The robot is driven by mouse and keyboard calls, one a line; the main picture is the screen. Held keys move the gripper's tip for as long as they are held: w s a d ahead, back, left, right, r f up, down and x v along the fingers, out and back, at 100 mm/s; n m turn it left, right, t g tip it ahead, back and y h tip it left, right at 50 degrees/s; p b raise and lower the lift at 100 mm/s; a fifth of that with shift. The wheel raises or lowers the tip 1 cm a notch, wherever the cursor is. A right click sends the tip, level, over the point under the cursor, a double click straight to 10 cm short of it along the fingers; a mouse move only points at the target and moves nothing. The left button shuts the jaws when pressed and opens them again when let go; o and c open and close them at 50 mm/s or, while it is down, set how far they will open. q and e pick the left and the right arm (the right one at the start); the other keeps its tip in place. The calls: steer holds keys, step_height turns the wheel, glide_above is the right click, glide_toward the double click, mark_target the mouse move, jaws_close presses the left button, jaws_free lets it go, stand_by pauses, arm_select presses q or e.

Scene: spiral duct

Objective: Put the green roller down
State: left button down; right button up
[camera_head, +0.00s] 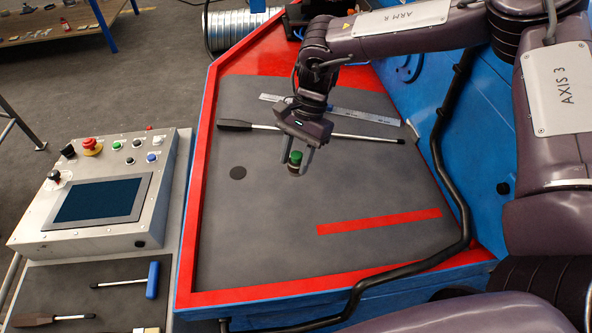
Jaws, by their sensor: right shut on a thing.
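The green roller (295,157) is a small cylinder with a green top and a darker lower part. It is between the fingers of my right gripper (292,164), which is shut on it. The gripper points down over the grey top (250,235) of the red-edged blue machine. I cannot tell whether the roller touches the surface. My left gripper is not in view.
A long screwdriver (345,134) and a steel ruler (350,112) lie behind the roller. A red strip (380,221) lies in front, to the right. A control panel (100,195) stands at left. A black cable (462,190) runs along the right edge. The front left of the top is clear.

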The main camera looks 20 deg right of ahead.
mark_target(296, 173)
steer(key=shift+w+f, duration=0.1)
steer(key=shift+f, duration=2.65)
steer(key=o, duration=1.2)
steer(key=shift+c, duration=0.2)
steer(key=v, duration=1.2)
steer(key=shift+b, duration=0.3)
steer(key=shift+a+r, duration=0.1)
steer(key=shift+r, duration=0.05)
